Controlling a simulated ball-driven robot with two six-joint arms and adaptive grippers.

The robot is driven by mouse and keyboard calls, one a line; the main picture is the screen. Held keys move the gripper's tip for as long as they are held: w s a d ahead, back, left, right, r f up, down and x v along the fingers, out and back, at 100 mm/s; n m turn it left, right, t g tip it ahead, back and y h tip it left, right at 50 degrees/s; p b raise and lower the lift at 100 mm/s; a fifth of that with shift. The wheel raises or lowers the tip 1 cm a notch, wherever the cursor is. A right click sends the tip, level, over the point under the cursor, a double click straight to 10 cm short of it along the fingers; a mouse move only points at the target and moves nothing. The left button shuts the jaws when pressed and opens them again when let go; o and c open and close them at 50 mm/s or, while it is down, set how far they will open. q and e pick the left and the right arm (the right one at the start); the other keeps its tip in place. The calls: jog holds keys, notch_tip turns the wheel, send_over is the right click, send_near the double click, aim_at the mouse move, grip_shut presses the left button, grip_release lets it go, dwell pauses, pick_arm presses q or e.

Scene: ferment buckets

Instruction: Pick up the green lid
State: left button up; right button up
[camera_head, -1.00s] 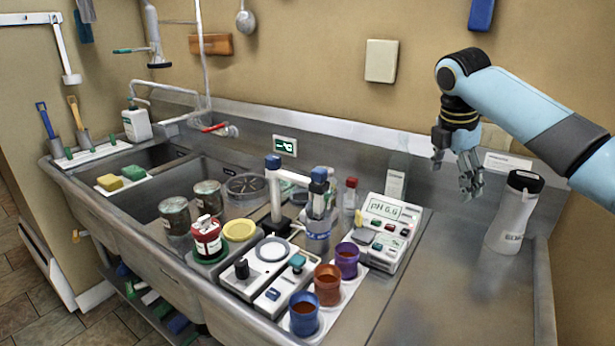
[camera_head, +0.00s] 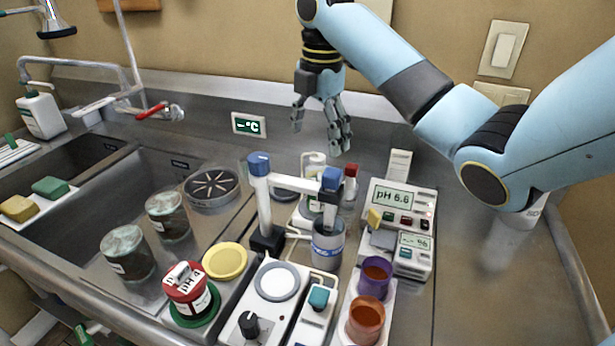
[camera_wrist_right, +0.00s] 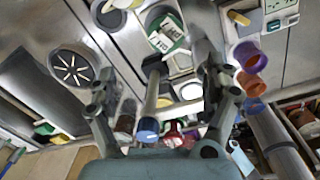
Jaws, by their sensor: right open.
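The green lid (camera_head: 196,318) lies flat at the front of the counter, beside the sink. A red jar marked pH 4 (camera_head: 187,290) stands on it in the head view, so only the lid's green rim shows. My left gripper is not in view.
A yellow lid (camera_head: 225,261) lies behind the red jar. The white electrode stand (camera_head: 292,183), with blue caps, rises between my right gripper and the counter's front. The pH meter (camera_head: 398,205), purple cup (camera_head: 375,277) and orange cup (camera_head: 366,318) stand to the right. Two jars stand left.

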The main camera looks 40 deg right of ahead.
aim_at(319, 176)
notch_tip(319, 176, down, 4)
jog(key=shift+s+r+b, duration=0.1)
jog(key=shift+r+b, duration=0.1)
jog(key=shift+b, duration=0.9)
jog(key=f+p, duration=0.1)
jog(key=f, duration=0.5)
jog(key=shift+s+d+f+p, duration=0.1)
jog(key=shift+s+f+p, duration=0.15)
jog(key=shift+p, duration=0.15)
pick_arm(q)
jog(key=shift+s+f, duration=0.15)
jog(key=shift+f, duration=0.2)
pick_arm(e)
jog(key=shift+w+f, duration=0.1)
jog(key=shift+f, duration=0.2)
jog(key=c, duration=0.9)
